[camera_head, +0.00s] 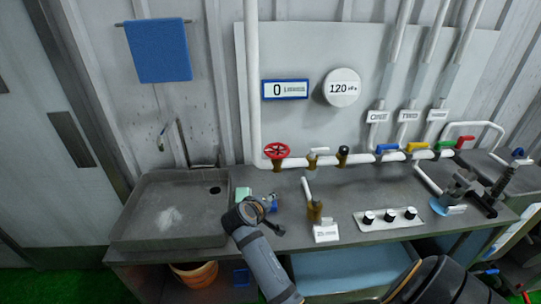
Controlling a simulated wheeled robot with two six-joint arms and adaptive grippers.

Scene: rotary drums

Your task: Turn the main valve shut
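A red handwheel valve (277,151) sits on the white pipe above the back of the counter, near the foot of the vertical pipe. It is the only round red wheel in view, and I take it for the main valve; I see no label on it. My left arm rises from the bottom, and its gripper (262,212) is over the counter, below and in front of the red wheel and apart from it. Its fingers are too small and overlapped to tell whether they are open. Part of my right arm shows at the bottom right; its gripper is out of view.
A grey sink (172,212) lies left of the gripper. A green-white block (243,194) is by its edge. Other pipe valves include a blue lever (387,149), a yellow lever (416,147) and a red lever (466,142). A knob panel (389,219) lies on the right. A gauge reads 120 (342,87).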

